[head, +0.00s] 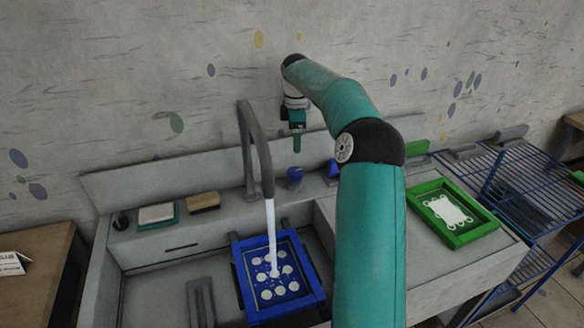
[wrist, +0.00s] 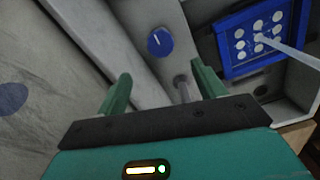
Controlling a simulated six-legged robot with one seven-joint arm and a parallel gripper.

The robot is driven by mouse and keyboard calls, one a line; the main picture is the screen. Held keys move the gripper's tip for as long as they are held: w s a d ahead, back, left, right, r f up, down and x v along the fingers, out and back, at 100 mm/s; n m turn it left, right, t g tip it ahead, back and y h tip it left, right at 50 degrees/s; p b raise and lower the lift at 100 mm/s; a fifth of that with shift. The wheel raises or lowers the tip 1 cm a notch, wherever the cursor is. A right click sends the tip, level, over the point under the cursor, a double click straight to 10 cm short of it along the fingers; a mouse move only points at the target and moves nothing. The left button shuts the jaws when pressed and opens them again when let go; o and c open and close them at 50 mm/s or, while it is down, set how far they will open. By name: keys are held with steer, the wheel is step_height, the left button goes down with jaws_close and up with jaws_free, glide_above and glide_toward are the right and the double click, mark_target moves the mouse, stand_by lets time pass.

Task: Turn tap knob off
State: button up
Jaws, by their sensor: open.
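The grey tap (head: 252,140) stands at the back of the sink, and a white stream of water (head: 270,235) runs from its spout. A blue tap knob (head: 295,176) sits on the ledge right of the tap; a second blue knob (head: 332,168) is partly hidden by my arm. My gripper (head: 297,143) points down above the first knob, apart from it. In the wrist view, my gripper (wrist: 162,84) has its green fingers spread with nothing between them. A round blue knob (wrist: 160,42) with a white mark lies beyond the fingertips.
A blue-framed screen (head: 240,268) with white dots lies in the sink under the stream. A sponge (head: 157,214) and a brush (head: 204,201) lie on the left ledge. A green frame (head: 428,207) and a blue wire rack (head: 520,180) are at the right. The wall is close behind.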

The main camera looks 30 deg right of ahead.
mark_target(296, 171)
step_height(296, 171, down, 12)
steer(key=shift+f, duration=0.1)
stand_by(0.4)
steer(key=c, duration=1)
